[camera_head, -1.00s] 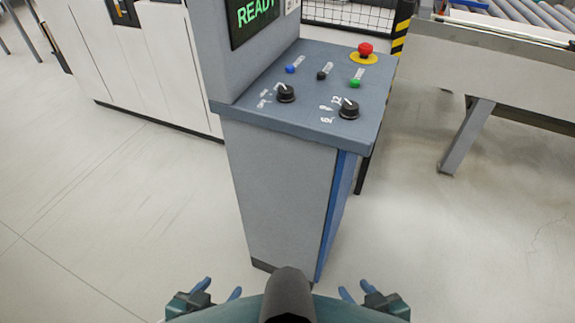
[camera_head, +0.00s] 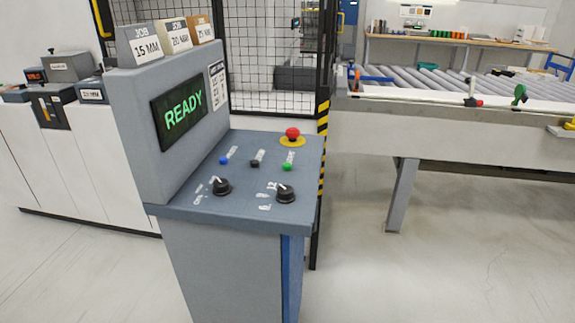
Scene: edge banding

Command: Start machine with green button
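The grey control console (camera_head: 240,205) stands in front of me, left of centre. Its sloped top holds the green button (camera_head: 287,167) on the right, with a black button (camera_head: 254,163) and a blue button (camera_head: 224,161) to its left. A red emergency stop (camera_head: 292,134) on a yellow base sits behind the green button. Two black knobs, the left one (camera_head: 221,187) and the right one (camera_head: 286,194), sit nearer the front edge. The screen (camera_head: 179,114) reads READY in green. Neither of my grippers is in view.
Job cards (camera_head: 174,37) stand on top of the screen housing. A mesh fence (camera_head: 270,60) and a black-and-yellow striped post (camera_head: 322,150) are behind. A roller conveyor (camera_head: 440,85) stands to the right. White machine cabinets (camera_head: 95,165) are at left. Floor at front right is clear.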

